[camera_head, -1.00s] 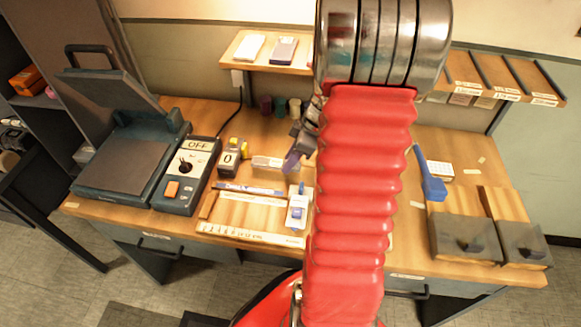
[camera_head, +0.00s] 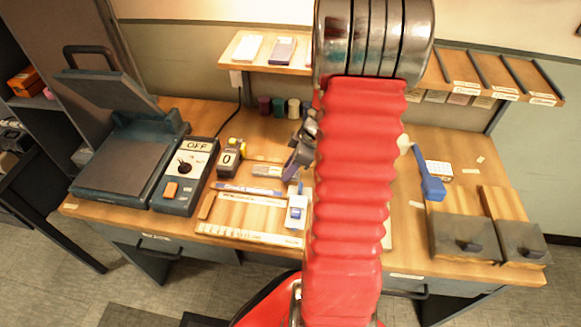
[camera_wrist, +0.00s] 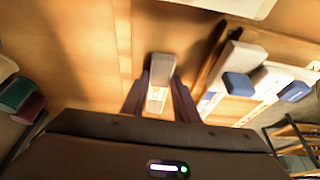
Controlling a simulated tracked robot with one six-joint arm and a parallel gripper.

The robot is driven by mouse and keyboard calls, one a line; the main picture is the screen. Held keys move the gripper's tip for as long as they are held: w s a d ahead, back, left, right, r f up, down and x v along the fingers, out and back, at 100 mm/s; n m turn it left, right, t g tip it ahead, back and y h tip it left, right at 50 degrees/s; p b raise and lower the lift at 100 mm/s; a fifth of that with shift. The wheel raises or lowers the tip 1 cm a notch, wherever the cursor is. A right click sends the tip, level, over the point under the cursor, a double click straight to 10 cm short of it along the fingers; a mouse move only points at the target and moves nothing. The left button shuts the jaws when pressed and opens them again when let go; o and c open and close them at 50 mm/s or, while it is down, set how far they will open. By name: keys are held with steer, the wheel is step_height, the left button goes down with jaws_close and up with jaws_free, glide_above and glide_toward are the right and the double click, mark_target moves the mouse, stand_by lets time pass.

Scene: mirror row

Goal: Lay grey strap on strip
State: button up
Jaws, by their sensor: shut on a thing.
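My gripper (camera_wrist: 160,100) is shut on the grey strap (camera_wrist: 162,68), a short grey piece with a paler part between the fingers. In the head view the strap (camera_head: 267,170) reaches out to the left of my gripper (camera_head: 292,166), low over the table, right of the yellow-and-black counter. I cannot tell if it touches the tabletop. A narrow pale strip (camera_wrist: 123,35) runs along the wood beside the strap, to its left in the wrist view; in the head view it is a faint band (camera_head: 262,158) behind the strap. My red arm hides part of the table.
A wooden board (camera_head: 250,212) with a scale and a blue-and-white slider (camera_head: 297,207) lies in front. The counter (camera_head: 229,157), control box (camera_head: 186,176) and open press (camera_head: 120,165) stand left. Small spools (camera_head: 279,107) stand behind. A blue tool (camera_head: 431,183) lies right.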

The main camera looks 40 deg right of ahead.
steer(key=o, duration=1.2)
steer(key=shift+c, duration=0.2)
steer(key=v, duration=1.2)
steer(key=shift+s+a, duration=0.1)
steer(key=a+r+m+h, duration=0.15)
steer(key=a+r, duration=0.25)
steer(key=a, duration=0.4)
steer(key=a+r+m, duration=0.2)
steer(key=a+r, duration=0.3)
steer(key=a, duration=0.4)
steer(key=s+a+r+m+t, duration=0.1)
steer(key=s+a+r+m, duration=0.1)
steer(key=a, duration=0.4)
steer(key=s+a+r+m+t+h, duration=0.1)
steer(key=s+a+r+m, duration=0.1)
steer(key=s+a, duration=0.2)
steer(key=shift+s+a+r, duration=0.25)
steer(key=shift+s+a, duration=0.1)
steer(key=shift+a, duration=0.9)
